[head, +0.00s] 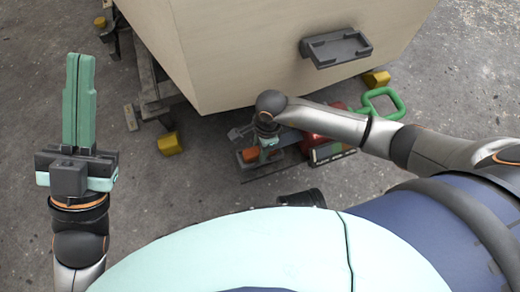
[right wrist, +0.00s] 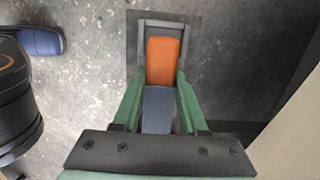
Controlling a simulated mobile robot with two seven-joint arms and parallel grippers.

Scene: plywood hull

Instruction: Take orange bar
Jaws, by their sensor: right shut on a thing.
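The orange bar (right wrist: 164,58) lies in a grey, open-topped holder (right wrist: 190,38) on the floor in the right wrist view. In the head view its orange end (head: 249,155) shows small beside my right gripper (head: 262,146), below the hull. My right gripper's green fingers (right wrist: 158,90) are on both sides of the bar's near end, shut on it. A blue-grey piece (right wrist: 158,110) shows between the fingers; I cannot tell whether it belongs to the bar. My left gripper (head: 80,60) points up at the left, its fingers together and empty.
The plywood hull (head: 240,60) stands close above my right arm, with a dark bracket (head: 335,48) on it. A red object (head: 312,145) and a green handle (head: 383,104) lie right of my right gripper. Yellow blocks (head: 170,144) sit under the hull.

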